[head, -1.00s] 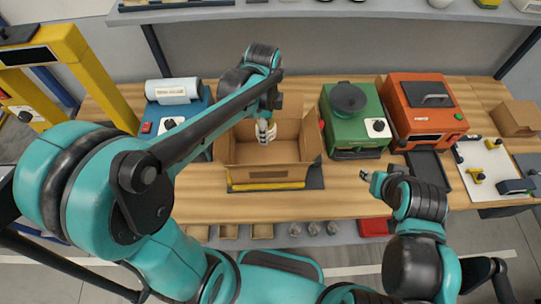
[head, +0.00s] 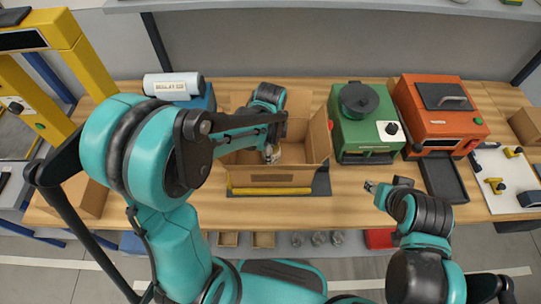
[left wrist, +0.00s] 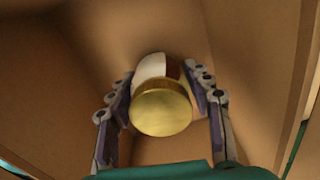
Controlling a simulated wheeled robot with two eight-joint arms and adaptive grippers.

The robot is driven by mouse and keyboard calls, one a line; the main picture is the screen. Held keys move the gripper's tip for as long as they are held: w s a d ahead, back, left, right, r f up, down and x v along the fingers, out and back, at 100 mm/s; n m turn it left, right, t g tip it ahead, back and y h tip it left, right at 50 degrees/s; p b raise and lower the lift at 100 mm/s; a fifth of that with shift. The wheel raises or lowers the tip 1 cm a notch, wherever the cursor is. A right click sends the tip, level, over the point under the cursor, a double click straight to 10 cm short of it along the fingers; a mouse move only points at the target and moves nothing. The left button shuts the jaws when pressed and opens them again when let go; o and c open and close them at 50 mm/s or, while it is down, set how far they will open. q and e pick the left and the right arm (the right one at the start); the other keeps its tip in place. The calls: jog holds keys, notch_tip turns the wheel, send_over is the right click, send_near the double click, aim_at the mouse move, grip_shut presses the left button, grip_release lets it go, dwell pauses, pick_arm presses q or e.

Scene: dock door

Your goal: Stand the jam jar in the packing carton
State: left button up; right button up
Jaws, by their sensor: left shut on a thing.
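The open packing carton (head: 300,175) stands on the wooden bench in the head view. My left gripper (head: 271,153) is down inside it, largely hidden by my own arm. In the left wrist view the jam jar (left wrist: 161,108) shows its gold lid facing the camera, with a white label and dark red contents behind it. My left gripper's fingers lie on both sides of the jar and are shut on it, with brown carton walls around. Whether the jar's base touches the carton floor is hidden.
A green machine (head: 362,125) stands close to the carton's right, with an orange machine (head: 438,115) beyond it. A blue device with a white roll (head: 173,85) is at the back left. A yellow frame (head: 60,35) rises at the far left.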

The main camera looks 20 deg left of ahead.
pick_arm(q)
jog(key=shift+f, duration=0.65)
jog(key=shift+f, duration=0.1)
jog(key=o, duration=1.4)
jog(key=shift+r, duration=0.2)
notch_tip(320, 180, up, 12)
jog(key=p, duration=0.3)
jog(key=shift+p, duration=0.35)
